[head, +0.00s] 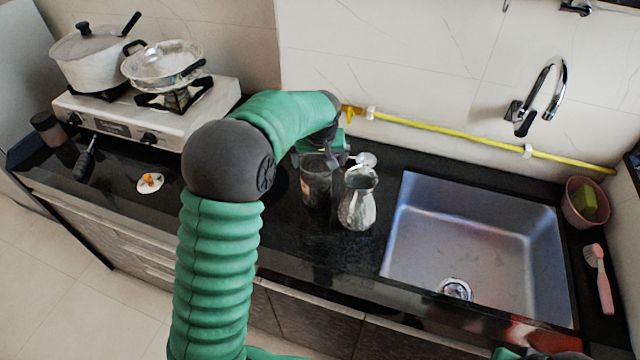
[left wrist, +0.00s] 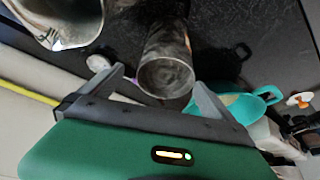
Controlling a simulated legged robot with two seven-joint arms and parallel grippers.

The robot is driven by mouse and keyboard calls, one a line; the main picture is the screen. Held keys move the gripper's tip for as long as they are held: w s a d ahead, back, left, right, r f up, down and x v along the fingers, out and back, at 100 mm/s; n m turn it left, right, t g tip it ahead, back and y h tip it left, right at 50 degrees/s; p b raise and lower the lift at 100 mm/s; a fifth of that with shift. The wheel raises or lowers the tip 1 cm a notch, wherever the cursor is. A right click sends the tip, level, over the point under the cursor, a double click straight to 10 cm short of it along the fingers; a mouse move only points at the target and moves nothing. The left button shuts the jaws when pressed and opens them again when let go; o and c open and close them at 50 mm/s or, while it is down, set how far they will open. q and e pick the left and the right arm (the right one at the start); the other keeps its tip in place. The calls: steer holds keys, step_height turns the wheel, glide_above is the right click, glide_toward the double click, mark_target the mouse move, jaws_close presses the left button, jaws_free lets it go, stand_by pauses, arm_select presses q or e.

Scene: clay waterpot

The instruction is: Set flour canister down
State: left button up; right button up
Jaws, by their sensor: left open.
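The canister (head: 316,183), a dark see-through cylinder, stands upright on the black counter, left of the silvery pot (head: 358,205). In the left wrist view the canister (left wrist: 168,62) shows its round end between and just beyond my fingertips. My left gripper (left wrist: 158,78) is open, with a finger on either side of the canister and a visible gap at each side. In the head view my left gripper (head: 328,150) is partly hidden by my own arm at the canister's top. The pot (left wrist: 62,22) also shows at the wrist view's upper left. My right gripper is not in view.
A sink (head: 480,245) lies to the right, with a tap (head: 540,100) behind. A stove (head: 150,115) with a pot and a pan stands at the left. A yellow pipe (head: 450,134) runs along the wall. A teal item (left wrist: 235,104) sits near the canister.

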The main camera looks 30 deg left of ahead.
mark_target(316, 169)
arm_select(q)
steer(key=x, duration=0.3)
steer(key=s+x, duration=0.1)
steer(key=x, duration=0.1)
steer(key=shift+w+a+f, duration=0.1)
steer(key=shift+a+f, duration=0.1)
steer(key=shift+a, duration=0.25)
steer(key=shift+w+a+f, duration=0.1)
steer(key=shift+w+f, duration=0.2)
steer(key=shift+f, duration=0.1)
steer(key=shift+d+r, duration=0.2)
steer(key=shift+d, duration=0.1)
steer(key=shift+c, duration=1)
steer(key=shift+s+d+r, duration=0.15)
steer(key=shift+s+d, duration=0.05)
steer(key=c, duration=0.5)
steer(key=shift+a, duration=0.2)
steer(key=c, duration=1.4)
